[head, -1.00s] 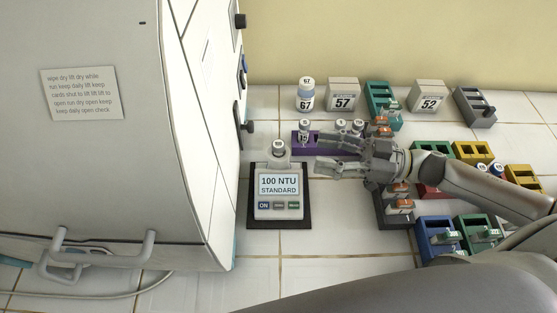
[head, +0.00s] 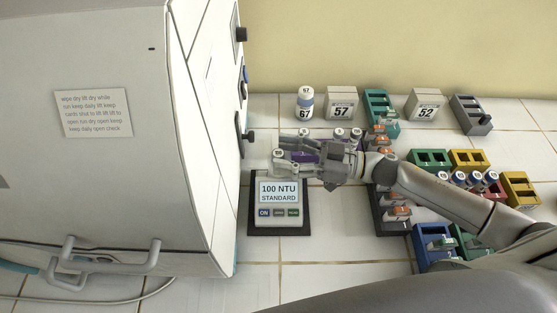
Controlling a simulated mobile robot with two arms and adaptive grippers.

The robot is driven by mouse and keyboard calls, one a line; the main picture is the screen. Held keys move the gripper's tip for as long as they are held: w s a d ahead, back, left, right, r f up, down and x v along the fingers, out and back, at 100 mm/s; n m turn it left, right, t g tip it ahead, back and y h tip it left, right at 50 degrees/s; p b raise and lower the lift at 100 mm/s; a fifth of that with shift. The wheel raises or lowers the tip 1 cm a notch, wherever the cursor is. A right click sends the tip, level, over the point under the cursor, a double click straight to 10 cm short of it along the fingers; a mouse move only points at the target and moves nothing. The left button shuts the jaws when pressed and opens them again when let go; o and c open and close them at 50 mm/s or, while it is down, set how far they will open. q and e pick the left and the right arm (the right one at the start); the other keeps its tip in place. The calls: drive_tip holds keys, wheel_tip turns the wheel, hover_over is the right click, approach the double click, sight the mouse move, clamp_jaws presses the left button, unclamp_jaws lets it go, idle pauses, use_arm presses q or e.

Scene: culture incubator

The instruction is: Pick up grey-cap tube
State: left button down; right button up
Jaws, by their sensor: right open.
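A small tube with a grey cap (head: 278,155) stands upright in the top of the turbidity meter (head: 279,222), whose screen reads "100 NTU STANDARD". My right gripper (head: 279,156) is open, with one finger on the far side of this tube and one on the near side. From this view I cannot tell whether the fingers touch it. More tubes with greyish caps (head: 339,134) stand in a purple rack (head: 304,157) just behind, partly hidden by the gripper. My left gripper is not in view.
A large white incubator (head: 110,190) fills the left side. At the back stand a white bottle (head: 305,104) and boxes marked 57 (head: 342,103) and 52 (head: 426,104). Coloured racks (head: 430,158) crowd the right under my arm. The tiles before the meter are clear.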

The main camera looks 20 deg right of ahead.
drive_tip(key=shift+x, duration=1.05)
drive_tip(key=shift+s, duration=0.1)
drive_tip(key=shift+d, duration=0.1)
drive_tip(key=c, duration=1.1)
wheel_tip(320, 180, up, 10)
drive_tip(key=d+m+t+h, duration=0.2)
drive_tip(key=m+t+h, duration=0.1)
drive_tip(key=m+h, duration=0.1)
drive_tip(key=d+f+m+t+h, duration=0.1)
drive_tip(key=d+m+t+h, duration=0.1)
drive_tip(key=h, duration=0.4)
drive_tip(key=s+d+f+m+t+h, duration=0.1)
drive_tip(key=d+m+t+h, duration=0.1)
drive_tip(key=m+t+h, duration=0.2)
drive_tip(key=shift+d+m+t+h, duration=0.2)
drive_tip(key=shift+m+h, duration=0.3)
drive_tip(key=shift+m, duration=0.15)
drive_tip(key=shift+d+m+t+h, duration=0.2)
drive_tip(key=shift+m+h, duration=0.3)
drive_tip(key=shift+m, duration=0.15)
